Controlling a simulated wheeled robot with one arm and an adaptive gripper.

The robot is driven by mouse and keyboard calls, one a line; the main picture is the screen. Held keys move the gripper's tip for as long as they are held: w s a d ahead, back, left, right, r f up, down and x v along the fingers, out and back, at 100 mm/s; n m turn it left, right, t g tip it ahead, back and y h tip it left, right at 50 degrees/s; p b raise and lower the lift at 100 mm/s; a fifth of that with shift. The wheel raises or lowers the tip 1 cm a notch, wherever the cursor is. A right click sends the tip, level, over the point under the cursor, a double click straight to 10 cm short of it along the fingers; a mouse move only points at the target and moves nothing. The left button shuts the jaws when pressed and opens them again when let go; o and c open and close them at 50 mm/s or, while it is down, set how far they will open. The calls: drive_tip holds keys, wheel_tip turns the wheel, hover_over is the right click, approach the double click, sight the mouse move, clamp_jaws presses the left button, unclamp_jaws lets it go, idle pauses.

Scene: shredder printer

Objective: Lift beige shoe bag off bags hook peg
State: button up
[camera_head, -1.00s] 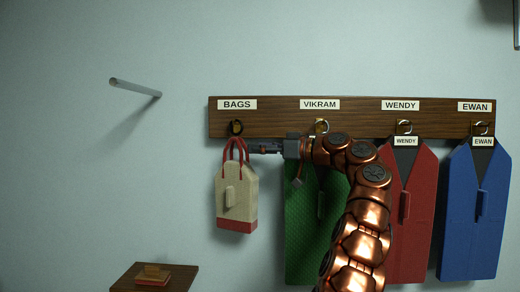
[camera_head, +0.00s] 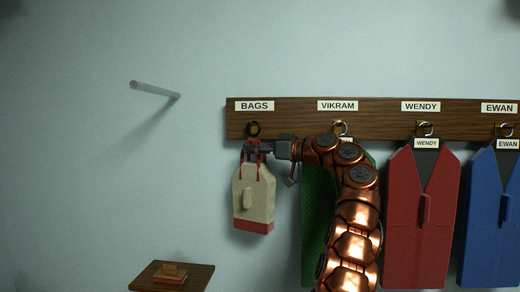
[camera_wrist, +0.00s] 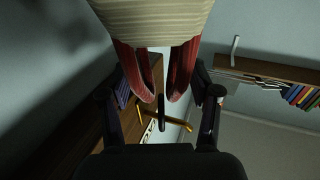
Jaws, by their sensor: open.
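The beige shoe bag (camera_head: 252,198) has a red base and red straps. It hangs under the bags hook peg (camera_head: 254,128), below the BAGS label. My gripper (camera_head: 262,147) is at the straps, just below the peg, and hides part of them. In the wrist view the striped bag body (camera_wrist: 150,20) fills the top, and the two red straps (camera_wrist: 181,70) run down between my fingers (camera_wrist: 160,80). The fingers are open, one on each side of the straps. A brass-coloured hook (camera_wrist: 175,121) shows beyond them. Whether the straps touch the peg is hidden.
The wooden rail (camera_head: 380,125) continues right with a green garment (camera_head: 316,220) behind my arm, a red one (camera_head: 405,240) and a blue one (camera_head: 488,220). A bare peg (camera_head: 155,90) sticks out of the wall at left. A small shelf (camera_head: 195,280) is lower left.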

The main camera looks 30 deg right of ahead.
sight(255, 144)
drive_tip(key=shift+c, duration=0.4)
clamp_jaws()
drive_tip(key=c, duration=0.5)
unclamp_jaws()
drive_tip(key=shift+c, duration=0.2)
clamp_jaws()
drive_tip(key=shift+r+p, duration=0.65)
drive_tip(key=shift+s+a, duration=0.1)
drive_tip(key=shift+s, duration=0.05)
drive_tip(key=shift+s+a+r+b, duration=0.15)
drive_tip(key=shift+s+a+b, duration=0.8)
drive_tip(key=shift+b, duration=0.5)
drive_tip(key=shift+s+a+r+b, duration=0.2)
drive_tip(key=shift+s+a+b, duration=0.4)
drive_tip(key=shift+s+b, duration=0.25)
